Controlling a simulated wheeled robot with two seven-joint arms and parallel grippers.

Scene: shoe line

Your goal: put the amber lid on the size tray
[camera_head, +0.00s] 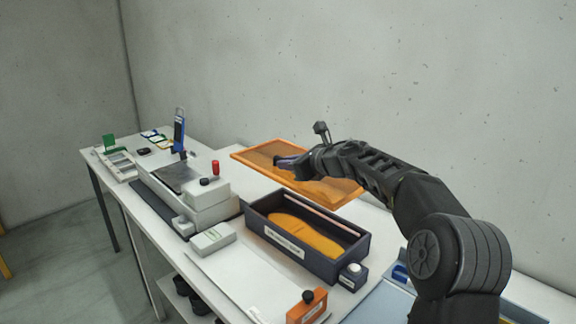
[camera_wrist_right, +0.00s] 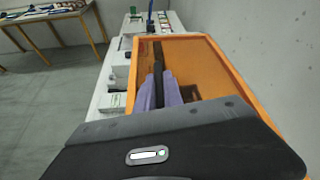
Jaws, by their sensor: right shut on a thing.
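The amber lid (camera_head: 258,157) is a flat, see-through orange panel with an orange rim. My right gripper (camera_head: 284,161) is shut on it and holds it level, above and behind the size tray. The lid also fills much of the right wrist view (camera_wrist_right: 216,62), with the purple fingers in front of it. The dark size tray (camera_head: 262,232) stands open on the table, with an orange insole (camera_head: 305,235) and a pale bar inside. The lid looks apart from the tray; its exact height is hard to tell. My left gripper is not in view.
A white machine (camera_head: 205,207) stands left of the tray. A small grey box (camera_head: 213,239) and an orange block with a black knob (camera_head: 307,307) are near the tray. A small dark block with a white knob (camera_head: 352,277) adjoins its right corner. The wall is behind.

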